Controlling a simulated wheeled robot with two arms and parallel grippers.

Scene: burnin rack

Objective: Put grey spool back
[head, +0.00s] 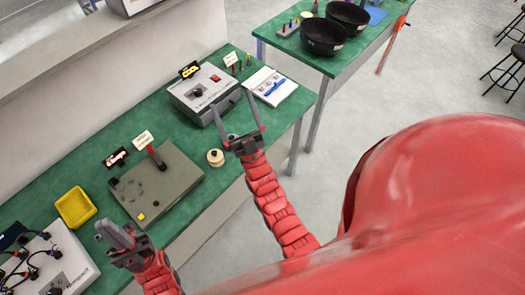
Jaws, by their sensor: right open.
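I see no clearly grey spool. A small cream spool-like piece (215,157) stands on the green bench (125,135), near its front edge. My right gripper (231,100) is open, its fingers spread over the front right of a grey instrument box (190,104); I see nothing held between them. The cream piece is just left of and below this gripper in the picture. My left gripper (116,232) is over the front edge of the bench, below the grey-green board (175,178). Its fingers look close together, but I cannot tell if they are shut.
The board carries a red-topped upright lever and a small yellow piece (141,217). A yellow tray (75,207) and a wired white unit (60,265) are at left. A white pad (282,95) lies right of the box. Black bowls (323,37) stand on the far table.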

